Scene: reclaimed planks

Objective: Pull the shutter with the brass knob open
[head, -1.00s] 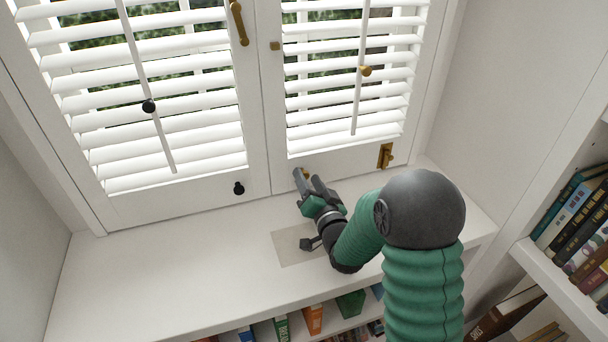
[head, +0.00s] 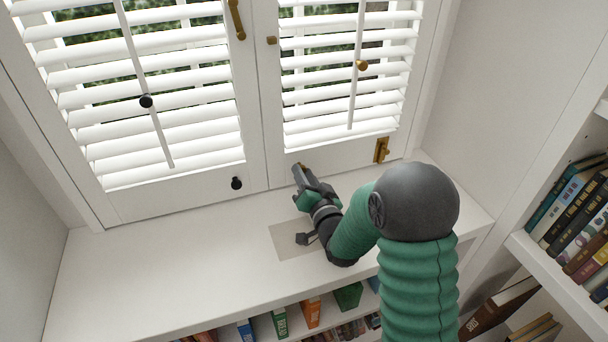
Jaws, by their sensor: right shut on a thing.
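The right shutter (head: 340,163) is a white louvred panel that looks shut, level with the left shutter (head: 195,196). Its small brass knob is low on the bottom rail near the inner edge. The fingers of my right gripper (head: 301,175) are shut on the brass knob and mostly hide it. The left shutter has a black knob (head: 236,183) low on its bottom rail. A second brass knob (head: 362,65) sits on the right shutter's tilt rod, and a black one (head: 146,101) on the left rod. My left gripper is out of view.
A brass latch (head: 381,150) is at the right shutter's lower right. A brass handle (head: 236,18) is on the left shutter's inner stile. Books (head: 312,312) fill shelves below and at right.

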